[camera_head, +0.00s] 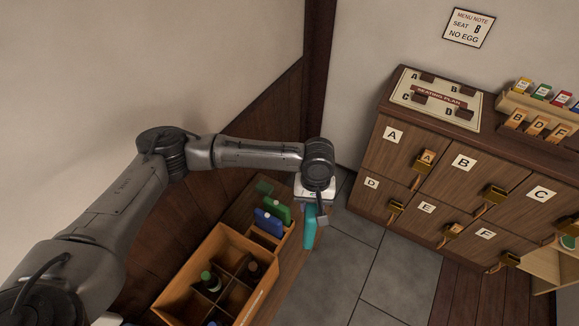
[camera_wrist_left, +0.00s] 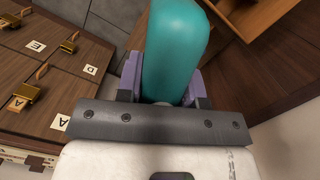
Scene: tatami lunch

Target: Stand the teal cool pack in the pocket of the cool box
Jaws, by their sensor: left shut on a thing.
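The teal cool pack (camera_head: 310,230) hangs upright below my left gripper (camera_head: 311,203), to the right of the wooden box's far end. In the left wrist view the teal cool pack (camera_wrist_left: 176,45) sits between the two purple fingers of my left gripper (camera_wrist_left: 160,88), which is shut on it. The wooden box (camera_head: 172,299), which looks like the cool box, stands on a wooden bench and has dividers. A blue pack (camera_head: 268,222) and a green pack (camera_head: 277,210) stand at its far end. I cannot make out an empty pocket there. My right gripper is not in view.
Dark bottles, one a green-capped bottle (camera_head: 210,281), stand in the box's compartments. A cabinet (camera_head: 440,170) with lettered drawers stands at the right, with a seating plan (camera_head: 437,98) on top. Grey floor tiles (camera_head: 345,265) lie clear between bench and cabinet.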

